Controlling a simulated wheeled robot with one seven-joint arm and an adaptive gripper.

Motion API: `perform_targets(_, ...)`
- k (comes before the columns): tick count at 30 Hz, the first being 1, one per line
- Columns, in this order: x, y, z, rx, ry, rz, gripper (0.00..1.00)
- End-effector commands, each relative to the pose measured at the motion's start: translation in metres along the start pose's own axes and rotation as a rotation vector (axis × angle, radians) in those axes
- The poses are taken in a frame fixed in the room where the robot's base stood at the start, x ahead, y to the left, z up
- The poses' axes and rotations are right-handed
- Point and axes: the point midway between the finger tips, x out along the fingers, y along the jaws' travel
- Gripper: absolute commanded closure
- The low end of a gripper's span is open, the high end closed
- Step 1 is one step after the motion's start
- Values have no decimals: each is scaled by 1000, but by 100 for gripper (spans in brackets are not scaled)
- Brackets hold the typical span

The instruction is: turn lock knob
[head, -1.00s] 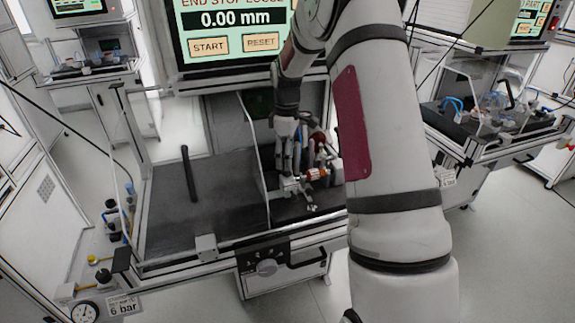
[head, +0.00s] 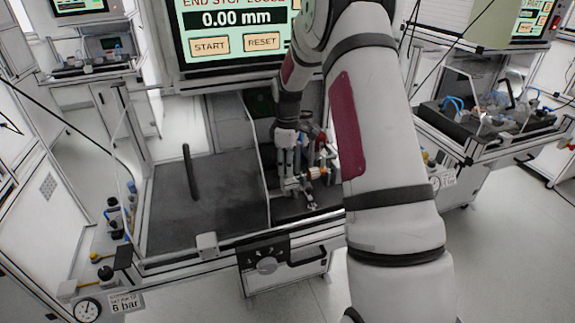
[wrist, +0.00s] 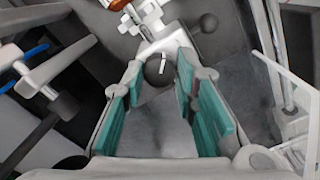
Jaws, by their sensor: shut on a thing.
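My gripper (head: 290,186) reaches down into the right part of the bench, next to a fixture with an orange and white part (head: 314,173). In the wrist view its two fingers with teal pads (wrist: 160,75) close around a small dark round knob (wrist: 153,76) with a white line on it. The knob sits near the fingertips, at the end of a light metal fixture. The white line is nearly upright in the wrist view. In the head view the knob is too small and hidden to tell apart.
A screen (head: 235,30) reading 0.00 mm stands behind the bench. A dial (head: 267,265) is on the front panel.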

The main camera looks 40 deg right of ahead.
Motion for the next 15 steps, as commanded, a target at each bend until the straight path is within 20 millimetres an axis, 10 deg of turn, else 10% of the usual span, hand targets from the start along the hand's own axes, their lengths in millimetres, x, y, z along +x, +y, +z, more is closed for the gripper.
perform_targets(15, 1, 0, 0, 209, -1, 0, 100)
